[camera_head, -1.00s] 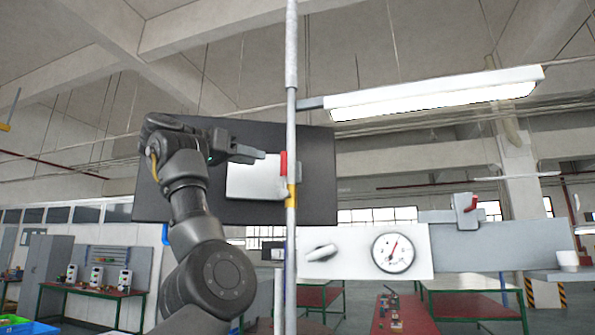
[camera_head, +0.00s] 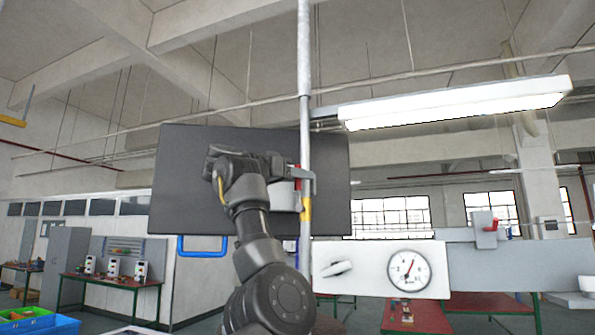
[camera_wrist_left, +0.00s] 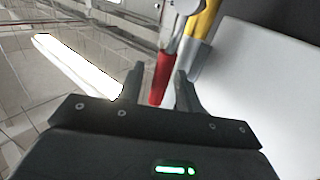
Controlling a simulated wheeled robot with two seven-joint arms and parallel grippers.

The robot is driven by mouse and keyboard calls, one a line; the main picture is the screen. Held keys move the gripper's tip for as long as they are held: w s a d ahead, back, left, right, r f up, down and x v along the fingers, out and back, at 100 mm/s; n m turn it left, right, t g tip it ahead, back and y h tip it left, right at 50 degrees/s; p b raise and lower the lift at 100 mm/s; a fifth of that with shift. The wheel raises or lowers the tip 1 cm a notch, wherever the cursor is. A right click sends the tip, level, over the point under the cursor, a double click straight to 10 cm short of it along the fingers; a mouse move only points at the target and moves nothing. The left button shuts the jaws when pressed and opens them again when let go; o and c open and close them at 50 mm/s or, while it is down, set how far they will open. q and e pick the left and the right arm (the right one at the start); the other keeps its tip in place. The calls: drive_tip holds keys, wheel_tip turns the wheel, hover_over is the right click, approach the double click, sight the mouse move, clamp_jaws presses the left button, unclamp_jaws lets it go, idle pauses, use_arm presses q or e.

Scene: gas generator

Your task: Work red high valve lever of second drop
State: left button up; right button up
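The red valve lever (camera_head: 297,183) is on the thin vertical grey pipe (camera_head: 304,80), just above a yellow section (camera_head: 306,210). My left gripper (camera_head: 302,172) reaches it from the left and partly covers it. In the left wrist view the red lever (camera_wrist_left: 160,80) lies between the two fingers of my left gripper (camera_wrist_left: 159,72), with a visible gap on the left side. The fingers are apart and do not clearly press on it. The yellow section (camera_wrist_left: 203,22) shows just beyond. My right gripper is not in view.
A dark panel (camera_head: 180,190) stands behind my arm, with a light plate on it. A white box with a gauge (camera_head: 408,270) and a second red-handled valve (camera_head: 490,224) are right of the pipe. A long lamp (camera_head: 455,104) hangs above.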

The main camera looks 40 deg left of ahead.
use_arm(q)
drive_tip(key=shift+w, duration=0.15)
clamp_jaws()
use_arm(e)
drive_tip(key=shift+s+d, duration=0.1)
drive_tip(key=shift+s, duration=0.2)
